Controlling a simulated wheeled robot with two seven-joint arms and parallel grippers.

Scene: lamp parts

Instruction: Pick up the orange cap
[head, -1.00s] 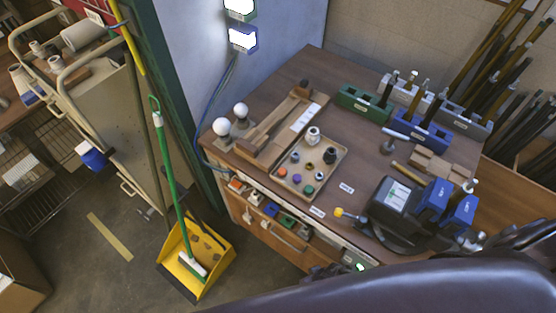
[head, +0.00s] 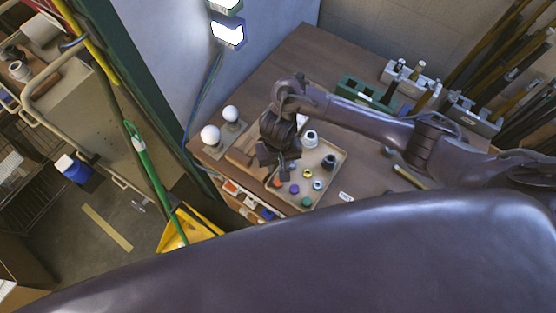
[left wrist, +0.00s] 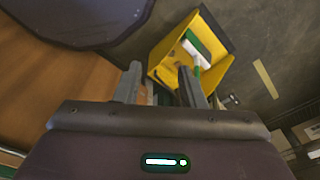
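The orange cap (head: 277,182) shows in the head view near the left front part of the beige tray (head: 327,187), close under my right gripper. My right gripper (head: 274,169) points down over the tray's left side. Its dark fingers look apart, with nothing seen between them, and the cap seems to be still on the tray. The exact gap between fingers and cap is hard to tell. My left gripper (left wrist: 158,88) shows only in the left wrist view. Its two fingers are apart and empty, away from the tray, above the floor side with the yellow dustpan (left wrist: 212,57).
On the tray stand a white ring-like part (head: 310,139), a dark cap (head: 328,161), a purple cap (head: 294,189) and a green cap (head: 307,202). Two white bulbs (head: 210,135) stand left of the tray.

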